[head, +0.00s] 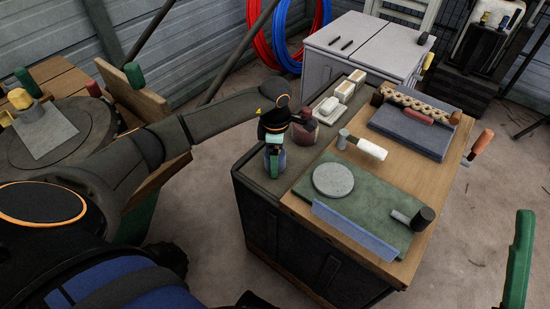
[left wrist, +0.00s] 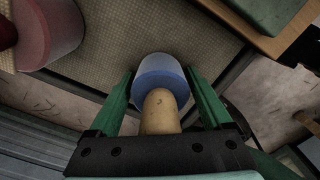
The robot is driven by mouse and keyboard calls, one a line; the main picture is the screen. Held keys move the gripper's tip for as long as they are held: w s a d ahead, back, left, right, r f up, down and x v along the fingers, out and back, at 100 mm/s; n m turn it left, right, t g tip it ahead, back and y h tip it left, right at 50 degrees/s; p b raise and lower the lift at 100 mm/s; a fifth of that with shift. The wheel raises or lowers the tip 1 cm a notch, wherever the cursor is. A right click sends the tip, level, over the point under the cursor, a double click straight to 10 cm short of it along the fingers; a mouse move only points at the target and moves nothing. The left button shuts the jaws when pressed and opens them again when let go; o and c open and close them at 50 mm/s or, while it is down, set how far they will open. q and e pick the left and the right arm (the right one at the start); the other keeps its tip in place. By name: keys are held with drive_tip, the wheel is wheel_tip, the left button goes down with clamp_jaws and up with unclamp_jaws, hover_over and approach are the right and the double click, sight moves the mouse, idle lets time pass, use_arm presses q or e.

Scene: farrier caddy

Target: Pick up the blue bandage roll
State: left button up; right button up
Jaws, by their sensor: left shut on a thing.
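The blue bandage roll (head: 275,161) is at the front left corner of the dark cabinet top, below my left gripper (head: 274,148). I cannot tell whether the roll touches the surface.
A dark red roll (head: 305,131) stands close behind the blue roll and also shows in the left wrist view (left wrist: 50,32). White blocks (head: 328,110) lie farther back. A wooden board (head: 350,190) with a green mat (head: 345,212) and a mallet (head: 362,146) lies to the right.

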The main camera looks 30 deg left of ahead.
use_arm(q)
drive_tip(key=shift+c, duration=1.4)
drive_tip(key=shift+r, duration=0.55)
wheel_tip(320, 180, up, 3)
drive_tip(key=shift+w+f+p, duration=0.1)
drive_tip(key=shift+f+p, duration=0.05)
drive_tip(key=shift+p, duration=0.45)
drive_tip(key=w+d+r+p, duration=0.2)
drive_tip(key=w+d+r, duration=0.2)
drive_tip(key=d+r, duration=0.5)
drive_tip(key=shift+w+d+r+p, duration=0.2)
drive_tip(key=shift+d+p, duration=0.15)
drive_tip(key=shift+d, duration=1.8)
use_arm(e)
drive_tip(key=w+d+f+m+g+h, duration=0.1)
drive_tip(key=w+f+m+h, duration=0.4)
drive_tip(key=f+h, duration=0.1)
drive_tip(key=shift+w+d+f+h, duration=0.15)
drive_tip(key=shift+w+f+h, duration=0.25)
drive_tip(key=shift+h, duration=0.3)
use_arm(q)
drive_tip(key=shift+f, duration=0.1)
